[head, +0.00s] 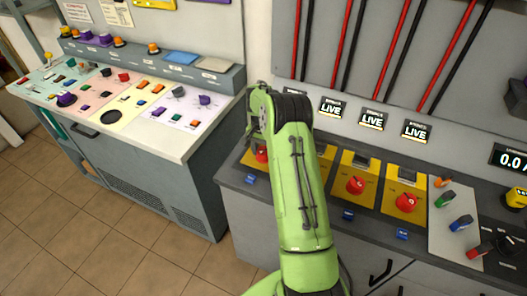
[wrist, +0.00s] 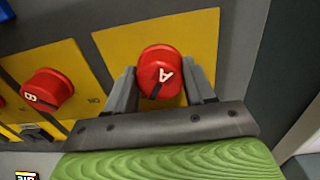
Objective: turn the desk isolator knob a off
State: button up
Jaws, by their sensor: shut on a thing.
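The red isolator knob A (wrist: 160,72) sits on a yellow plate (wrist: 122,45) in the wrist view, its white letter and dark pointer mark facing me. My gripper (wrist: 163,88) has one grey finger on each side of the knob and is shut on it. The fingertips are hidden there.
Red knob B (wrist: 47,88) is beside knob A. Further red knobs (head: 356,185) (head: 406,203) stand on yellow plates along the desk, with blue tags (head: 348,215) in front. LIVE signs (head: 370,118) hang above. A separate control console (head: 180,135) stands to the left.

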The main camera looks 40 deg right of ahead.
aim_at(262, 151)
jog(key=shift+m, duration=1)
jog(key=o, duration=1)
jog(key=shift+o, duration=0.2)
jog(key=shift+r, duration=0.1)
notch_tip(262, 151, up, 16)
jog(key=p, duration=0.2)
jog(key=shift+w+f+p, duration=0.2)
jog(key=shift+w+p, duration=0.05)
jog(key=shift+p, duration=0.05)
jog(key=shift+a, duration=0.1)
